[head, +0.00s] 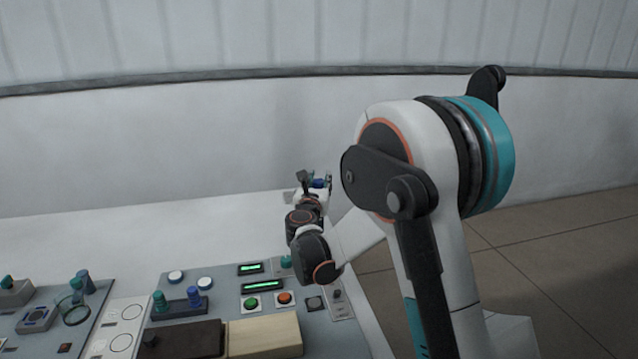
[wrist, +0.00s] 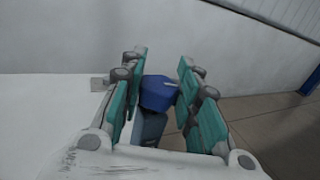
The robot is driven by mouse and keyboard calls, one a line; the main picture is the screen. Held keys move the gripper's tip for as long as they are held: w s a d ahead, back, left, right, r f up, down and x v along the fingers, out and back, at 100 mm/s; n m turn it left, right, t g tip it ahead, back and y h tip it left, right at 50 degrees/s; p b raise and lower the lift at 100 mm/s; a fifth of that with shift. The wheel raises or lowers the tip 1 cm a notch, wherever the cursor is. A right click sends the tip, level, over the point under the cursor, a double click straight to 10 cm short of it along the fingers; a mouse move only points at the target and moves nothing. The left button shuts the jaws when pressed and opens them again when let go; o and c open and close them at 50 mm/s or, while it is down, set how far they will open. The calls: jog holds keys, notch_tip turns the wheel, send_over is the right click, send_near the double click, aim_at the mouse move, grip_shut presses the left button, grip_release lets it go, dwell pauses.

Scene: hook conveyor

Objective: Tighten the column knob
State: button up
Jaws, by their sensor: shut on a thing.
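The column knob is a blue cap (wrist: 158,93) in the wrist view, on top of a grey-blue column (wrist: 149,128). My gripper (wrist: 162,80) has its two teal-padded fingers on either side of the knob and is shut on it. In the head view my gripper (head: 313,182) is small, at the back right end of the white table, with a bit of the blue knob (head: 319,183) showing beside it. My arm and fingers hide most of the column in the head view.
The white table (head: 150,230) has a clear stretch behind the panels. A grey panel (head: 222,285) with buttons and green displays lies in front of my gripper. A brown block (head: 185,340) and a cream block (head: 264,337) sit at the front. Tiled floor is to the right.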

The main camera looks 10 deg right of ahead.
jog(key=m+g+h, duration=0.1)
jog(key=m+h, duration=0.1)
jog(key=m+g+h, duration=0.1)
jog(key=g+h, duration=0.1)
jog(key=h, duration=0.1)
jog(key=shift+a+m, duration=0.15)
jog(key=shift+m, duration=0.25)
jog(key=m+g+h, duration=0.3)
jog(key=g, duration=0.1)
jog(key=shift+m+h+p, duration=0.3)
jog(key=shift+p, duration=0.1)
jog(key=m+g+h, duration=0.1)
jog(key=m+g, duration=0.1)
jog(key=g, duration=0.1)
jog(key=m+g+p, duration=0.1)
jog(key=m+g, duration=0.1)
jog(key=g, duration=0.1)
jog(key=m+g+h, duration=0.1)
jog(key=m+g, duration=0.1)
jog(key=g, duration=0.2)
jog(key=shift+s+r+m+h+p, duration=0.1)
jog(key=shift+m+h+p, duration=0.2)
jog(key=shift+g, duration=0.4)
jog(key=o, duration=1.1)
jog(key=shift+d, duration=0.2)
jog(key=a, duration=0.7)
jog(key=shift+w+a, duration=0.25)
